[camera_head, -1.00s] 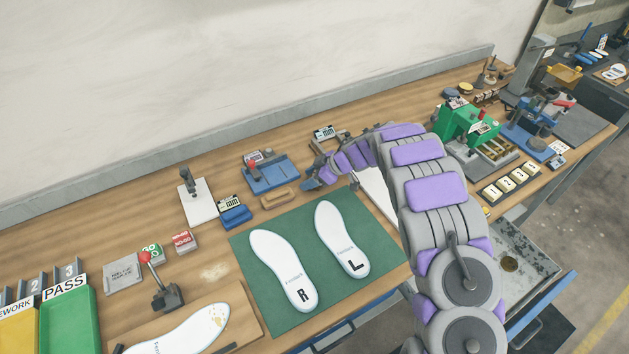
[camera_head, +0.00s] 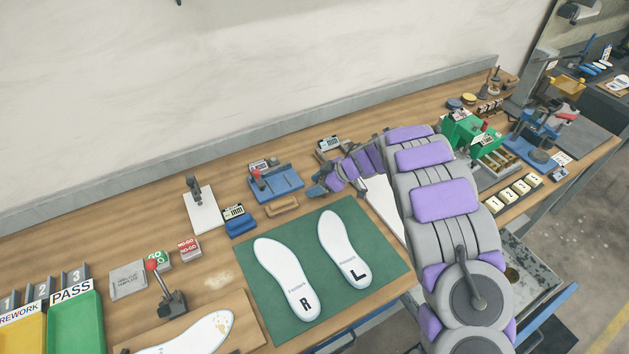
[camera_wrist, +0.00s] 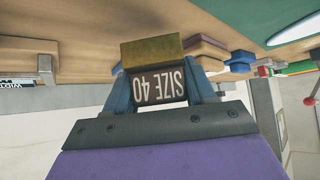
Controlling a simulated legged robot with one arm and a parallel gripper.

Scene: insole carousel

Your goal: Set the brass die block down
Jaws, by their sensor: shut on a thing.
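The brass die block (camera_wrist: 152,48) shows in the wrist view between the blue fingers of my gripper (camera_wrist: 162,88). Its brass face points toward the bench top, and a dark label on it reads SIZE 40, upside down in the picture. My gripper is shut on it. In the head view my gripper (camera_head: 320,184) is low over the bench, just beyond the green mat and right of the blue fixture. The block cannot be made out there. I cannot tell whether it touches the bench.
The green mat (camera_head: 323,290) carries two white insoles. A tan block (camera_head: 282,206), the blue fixture (camera_head: 277,183) and a digital gauge (camera_head: 330,146) are close to my gripper. A green press (camera_head: 470,133) stands to the right. Bare wood lies along the back wall.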

